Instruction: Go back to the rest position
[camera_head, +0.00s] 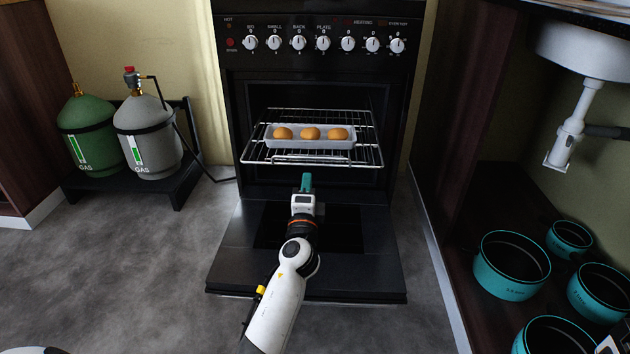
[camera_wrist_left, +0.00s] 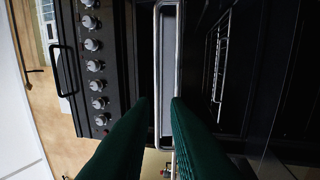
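My left gripper (camera_head: 306,183) is above the lowered oven door (camera_head: 225,262), just in front of the pulled-out wire rack (camera_head: 258,156). In the left wrist view its two green fingers (camera_wrist_left: 159,101) stand apart, and I see nothing clasped between them. A light tray (camera_head: 352,144) with three round golden buns (camera_head: 310,133) rests on the rack. In the left wrist view the rack's front bars (camera_wrist_left: 179,50) run between and beyond the fingertips. Whether the fingers touch the rack cannot be told.
The black stove (camera_head: 230,100) has a row of white knobs. Green (camera_head: 85,140) and grey (camera_head: 150,140) gas cylinders stand on a black stand at left. Several teal pots (camera_head: 512,265) sit on a low shelf at right. The grey floor (camera_head: 120,270) at left is clear.

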